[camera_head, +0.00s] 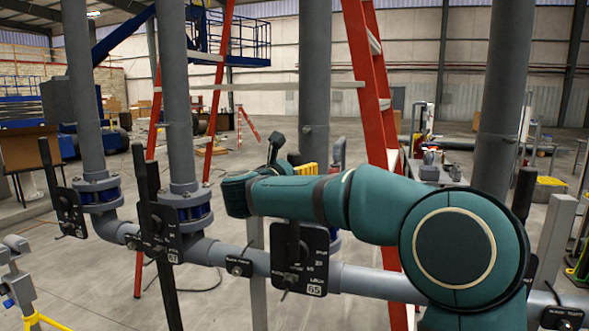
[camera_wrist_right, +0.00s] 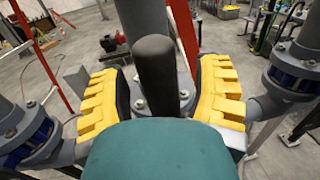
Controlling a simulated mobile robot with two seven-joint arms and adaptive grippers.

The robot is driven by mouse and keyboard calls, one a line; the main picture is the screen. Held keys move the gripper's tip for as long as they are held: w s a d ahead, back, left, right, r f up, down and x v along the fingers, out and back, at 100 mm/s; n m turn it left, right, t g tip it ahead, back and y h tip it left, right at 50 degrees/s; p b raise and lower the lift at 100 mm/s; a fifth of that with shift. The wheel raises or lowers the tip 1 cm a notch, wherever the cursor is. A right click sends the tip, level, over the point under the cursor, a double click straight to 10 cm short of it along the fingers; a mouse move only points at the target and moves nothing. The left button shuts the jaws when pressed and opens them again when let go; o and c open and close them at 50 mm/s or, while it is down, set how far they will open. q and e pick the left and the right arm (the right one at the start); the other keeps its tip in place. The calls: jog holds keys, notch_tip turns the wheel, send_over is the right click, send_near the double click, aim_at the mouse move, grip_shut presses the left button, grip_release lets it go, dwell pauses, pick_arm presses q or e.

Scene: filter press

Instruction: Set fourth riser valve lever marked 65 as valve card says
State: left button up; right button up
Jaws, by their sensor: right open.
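The plate marked 65 (camera_head: 312,262) hangs on the grey pipe below my right arm. Its dark lever (camera_head: 293,240) stands about upright in front of it, its upper part hidden by my arm. In the wrist view, a black lever handle (camera_wrist_right: 156,72) stands upright between the two yellow fingers. My right gripper (camera_head: 305,169) is open, its fingers spread on both sides of the handle with gaps; it also shows in the wrist view (camera_wrist_right: 158,92). The handle's lower end is hidden behind my teal wrist part. I cannot pick out a valve card. My left gripper is not in view.
Other black levers (camera_head: 147,185) with plates stand to the left, beside vertical grey risers (camera_head: 176,100). A grey horizontal pipe (camera_head: 375,283) runs below. A red ladder (camera_head: 372,90) stands behind.

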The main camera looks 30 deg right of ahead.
grip_shut()
jog(key=shift+w, duration=0.1)
jog(key=shift+w+a+n, duration=0.4)
jog(key=shift+w+a, duration=0.05)
jog(key=w+a+f+n+t, duration=0.1)
jog(key=w+a+f+n, duration=0.2)
jog(key=w+a+n, duration=0.2)
jog(key=shift+w+a+p, duration=0.4)
jog(key=shift+w+a, duration=0.4)
jog(key=shift+w, duration=0.5)
grip_release()
